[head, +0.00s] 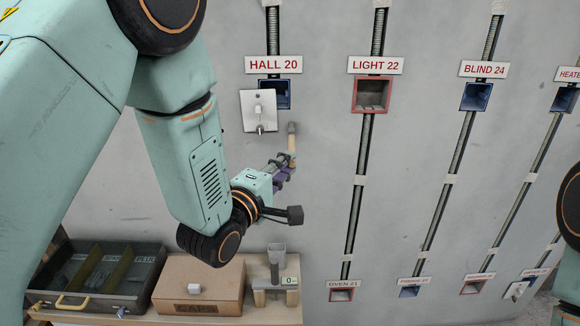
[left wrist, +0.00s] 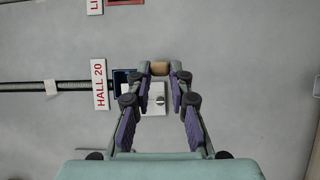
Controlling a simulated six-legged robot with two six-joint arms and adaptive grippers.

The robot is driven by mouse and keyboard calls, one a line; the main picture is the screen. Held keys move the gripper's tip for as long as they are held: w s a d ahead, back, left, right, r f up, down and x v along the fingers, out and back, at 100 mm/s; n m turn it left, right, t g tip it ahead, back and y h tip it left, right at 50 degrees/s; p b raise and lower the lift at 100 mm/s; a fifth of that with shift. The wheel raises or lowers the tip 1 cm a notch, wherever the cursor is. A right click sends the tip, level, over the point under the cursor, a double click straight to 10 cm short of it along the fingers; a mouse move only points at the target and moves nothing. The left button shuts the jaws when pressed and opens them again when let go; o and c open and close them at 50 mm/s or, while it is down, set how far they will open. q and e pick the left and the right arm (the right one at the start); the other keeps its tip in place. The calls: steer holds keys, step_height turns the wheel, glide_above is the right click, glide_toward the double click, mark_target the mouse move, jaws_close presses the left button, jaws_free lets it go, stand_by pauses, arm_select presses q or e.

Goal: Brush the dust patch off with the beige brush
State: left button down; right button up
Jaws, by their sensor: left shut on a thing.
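My left gripper (head: 281,170) is shut on the beige brush (head: 292,144), which stands up from the fingertips with a greyish tip at its top. The brush is in front of the grey wall, just below and right of the HALL 20 switch plate. In the left wrist view the brush (left wrist: 159,68) shows as a short tan block between the fingertips of my left gripper (left wrist: 160,76). I cannot make out a dust patch in either view. My right gripper is not in view.
The white switch plate (head: 259,111) hangs tilted beside the blue HALL 20 box (head: 284,95). The red LIGHT 22 box (head: 371,95) is open to its right. Below stand a dark tray (head: 60,298), a cardboard box (head: 217,280) and a grey holder (head: 275,280) on a wooden bench.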

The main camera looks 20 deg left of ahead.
arm_select(q)
steer(key=shift+w+d+r, duration=0.1)
steer(key=shift+w+d, duration=0.05)
steer(key=shift+d, duration=0.2)
stand_by(0.6)
steer(key=d+p, duration=0.1)
steer(key=d, duration=0.1)
steer(key=w+d+p, duration=0.1)
steer(key=d, duration=0.2)
steer(key=shift+w+d, duration=0.1)
stand_by(0.7)
